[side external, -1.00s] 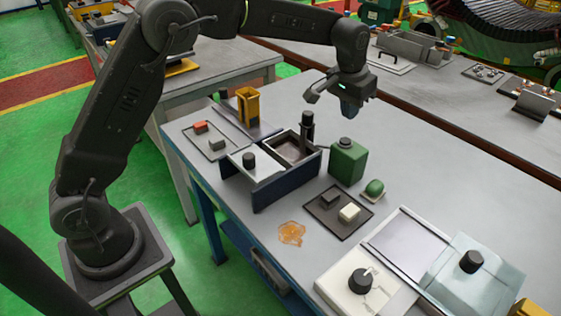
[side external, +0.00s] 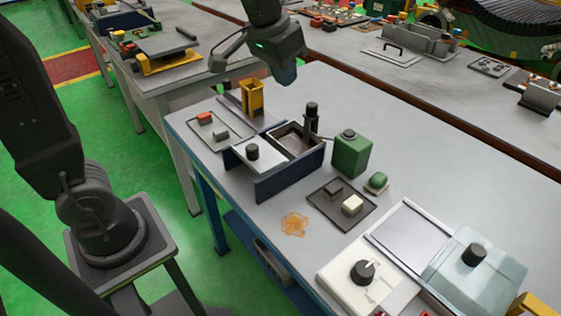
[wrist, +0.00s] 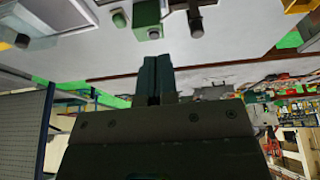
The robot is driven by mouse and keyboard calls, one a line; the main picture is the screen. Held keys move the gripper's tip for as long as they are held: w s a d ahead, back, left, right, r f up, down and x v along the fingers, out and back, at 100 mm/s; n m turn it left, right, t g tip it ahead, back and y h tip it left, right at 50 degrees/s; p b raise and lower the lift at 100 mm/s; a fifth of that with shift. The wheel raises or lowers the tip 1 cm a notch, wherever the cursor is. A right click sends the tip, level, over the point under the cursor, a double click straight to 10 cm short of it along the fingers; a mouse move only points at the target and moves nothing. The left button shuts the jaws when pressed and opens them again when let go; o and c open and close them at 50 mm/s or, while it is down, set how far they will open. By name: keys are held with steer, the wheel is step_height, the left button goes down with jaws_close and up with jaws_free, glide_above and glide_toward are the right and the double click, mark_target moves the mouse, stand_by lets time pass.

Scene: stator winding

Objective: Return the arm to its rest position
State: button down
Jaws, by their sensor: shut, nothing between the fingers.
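My gripper (side external: 287,76) hangs at the top middle of the side external view, in the air above the workbench (side external: 420,170) and above the blue open box. Its fingers are shut with nothing between them. In the wrist view the two fingers of my gripper (wrist: 157,75) lie side by side against each other. The upper part of my arm is cut off by the top edge of the side external view.
Below my gripper stand a yellow holder (side external: 252,97), a blue-sided box (side external: 290,172) with a dark upright post (side external: 311,118), and a green canister (side external: 351,155). A dark tray (side external: 335,216) and an orange stain (side external: 294,224) lie nearer.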

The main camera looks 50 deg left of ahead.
steer(key=s+a+f, duration=0.1)
steer(key=s+f, duration=0.1)
steer(key=s, duration=0.6)
steer(key=s+f+t, duration=0.1)
steer(key=s+f, duration=0.1)
steer(key=s, duration=0.7)
steer(key=shift+s+a+f+t, duration=0.2)
steer(key=shift+a+t, duration=0.1)
steer(key=shift+a, duration=0.05)
steer(key=w+d+r+g, duration=0.1)
steer(key=w+d, duration=0.1)
steer(key=w, duration=1.1)
steer(key=w+d+r+g, duration=0.1)
steer(key=w+r, duration=0.1)
steer(key=w, duration=1.1)
steer(key=shift+g, duration=0.7)
steer(key=shift+w+d+f, duration=0.4)
steer(key=shift+w+f, duration=1.1)
steer(key=shift+f, duration=0.75)
steer(key=shift+w+d+f, duration=0.35)
steer(key=shift+w+f, duration=1.15)
steer(key=shift+f, duration=0.8)
steer(key=shift+w+d+f, duration=0.4)
steer(key=shift+w+f, duration=1.1)
steer(key=shift+f, duration=0.75)
